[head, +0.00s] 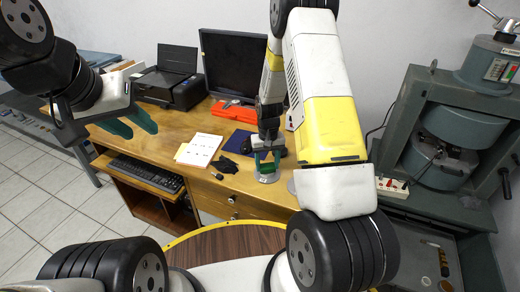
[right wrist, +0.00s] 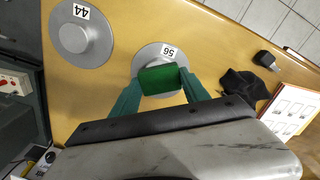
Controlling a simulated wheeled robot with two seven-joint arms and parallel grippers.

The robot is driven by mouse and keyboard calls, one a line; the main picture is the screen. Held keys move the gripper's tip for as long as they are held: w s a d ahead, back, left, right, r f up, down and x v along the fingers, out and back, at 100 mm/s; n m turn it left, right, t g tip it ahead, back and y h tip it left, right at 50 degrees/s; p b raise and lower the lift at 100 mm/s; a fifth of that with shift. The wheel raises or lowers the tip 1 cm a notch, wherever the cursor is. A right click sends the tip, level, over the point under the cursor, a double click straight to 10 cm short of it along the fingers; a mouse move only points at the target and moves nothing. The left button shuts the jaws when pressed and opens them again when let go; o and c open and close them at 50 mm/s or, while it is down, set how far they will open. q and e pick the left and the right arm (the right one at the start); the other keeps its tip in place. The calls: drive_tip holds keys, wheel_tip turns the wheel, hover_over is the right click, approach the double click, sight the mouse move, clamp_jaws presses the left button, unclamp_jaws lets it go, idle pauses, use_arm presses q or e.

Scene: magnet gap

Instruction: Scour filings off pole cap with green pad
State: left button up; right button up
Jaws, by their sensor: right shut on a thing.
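My right gripper (right wrist: 157,82) is shut on a green pad (right wrist: 160,79), held between its two green fingers. The pad covers part of a round grey pole cap labelled 56 (right wrist: 148,56) on the wooden desk. I cannot tell whether pad and cap touch. In the head view, my right gripper (head: 267,160) is directly above this cap (head: 267,177). A second grey cap labelled 44 (right wrist: 82,35) lies beside it, mostly hidden by my arm in the head view. No filings can be made out. My left gripper (head: 137,122) is open and empty above the desk's left side.
A black cloth (head: 224,164), white printed sheets (head: 199,149) and a small black object (right wrist: 265,58) lie near the caps. A monitor (head: 234,65) and printer (head: 171,80) stand behind. A large grey-green magnet (head: 452,135) stands at right. The desk's left middle is clear.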

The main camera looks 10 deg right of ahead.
drive_tip(key=shift+w, duration=0.55)
drive_tip(key=shift+s, duration=0.15)
drive_tip(key=shift+s, duration=0.35)
drive_tip(key=shift+r, duration=3.5)
